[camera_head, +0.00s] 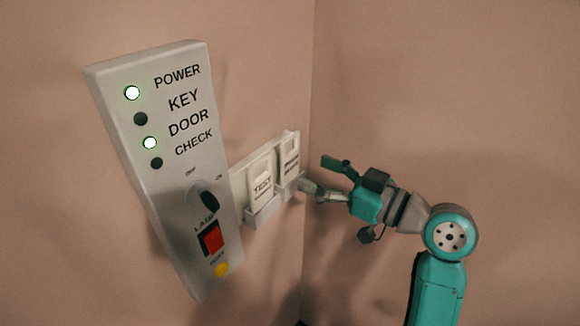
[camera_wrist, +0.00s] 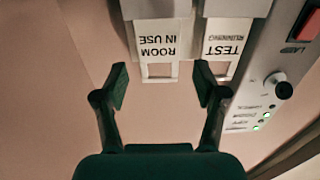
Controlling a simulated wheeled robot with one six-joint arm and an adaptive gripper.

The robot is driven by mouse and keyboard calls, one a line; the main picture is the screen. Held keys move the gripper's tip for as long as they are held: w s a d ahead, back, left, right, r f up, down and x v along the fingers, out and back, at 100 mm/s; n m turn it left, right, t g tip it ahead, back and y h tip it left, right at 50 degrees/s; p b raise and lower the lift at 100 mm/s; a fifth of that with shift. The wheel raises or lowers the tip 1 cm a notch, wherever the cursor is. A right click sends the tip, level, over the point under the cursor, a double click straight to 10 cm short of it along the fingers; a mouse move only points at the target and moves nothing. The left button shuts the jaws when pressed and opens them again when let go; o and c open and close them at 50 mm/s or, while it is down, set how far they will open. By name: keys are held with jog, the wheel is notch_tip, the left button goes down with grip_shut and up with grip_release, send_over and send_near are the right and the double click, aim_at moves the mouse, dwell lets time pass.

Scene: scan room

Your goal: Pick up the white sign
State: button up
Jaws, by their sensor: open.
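Two white signs sit side by side in a wall holder (camera_head: 265,213). The one reading TEST RUNNING (camera_head: 262,187) is on the left in the head view; the other (camera_head: 289,158) is nearer the corner, its lettering too small there. In the wrist view everything is upside down: the ROOM IN USE sign (camera_wrist: 158,45) is left and the TEST RUNNING sign (camera_wrist: 226,47) right. Each has a square opening at its free end. My gripper (camera_head: 316,174) is open and empty close to the ROOM IN USE sign; that sign's end lies between the fingers (camera_wrist: 161,78) in the wrist picture. Contact cannot be told.
A grey control panel (camera_head: 160,185) with lit green lamps, a key switch (camera_head: 209,200), a red lamp switch (camera_head: 213,240) and a yellow button (camera_head: 222,269) stands left of the signs. A wall (camera_head: 440,90) meets the sign wall at a corner just right of them.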

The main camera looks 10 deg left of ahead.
aim_at(292, 161)
jog(key=shift+x, duration=3.45)
jog(key=shift+w+r, duration=0.1)
jog(key=c, duration=0.7)
